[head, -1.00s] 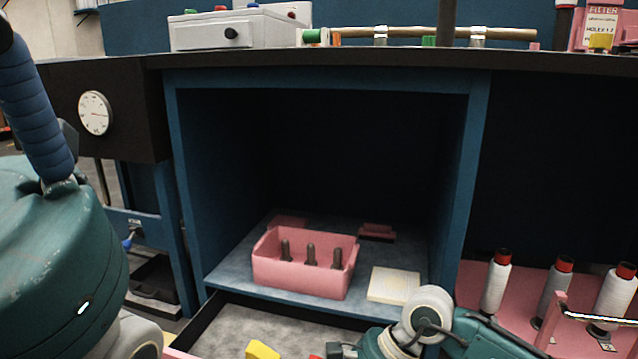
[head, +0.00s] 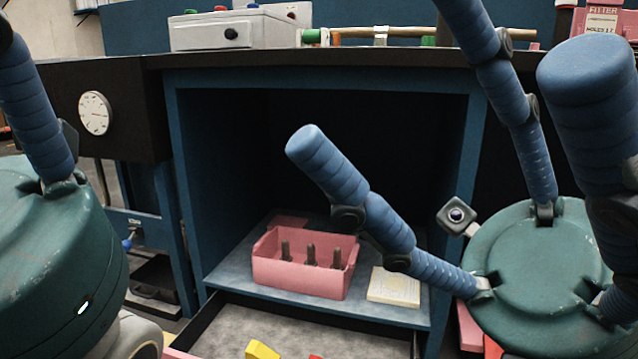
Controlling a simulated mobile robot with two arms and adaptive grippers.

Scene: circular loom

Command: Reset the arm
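My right gripper (head: 468,110) is in the right half of the head view. Its teal palm faces the camera, and its blue segmented fingers are spread wide and straight, with nothing between them. My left gripper (head: 45,150) is at the left edge. Its teal body and one raised blue finger show; the rest is cut off, so its opening cannot be judged.
A pink bin (head: 290,280) with dark pegs and a pale block (head: 394,288) sit on the cabinet shelf. Below, an open drawer (head: 270,328) holds a yellow piece (head: 262,350). The dark worktop (head: 330,60) runs above, with a white control box (head: 232,30) on it.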

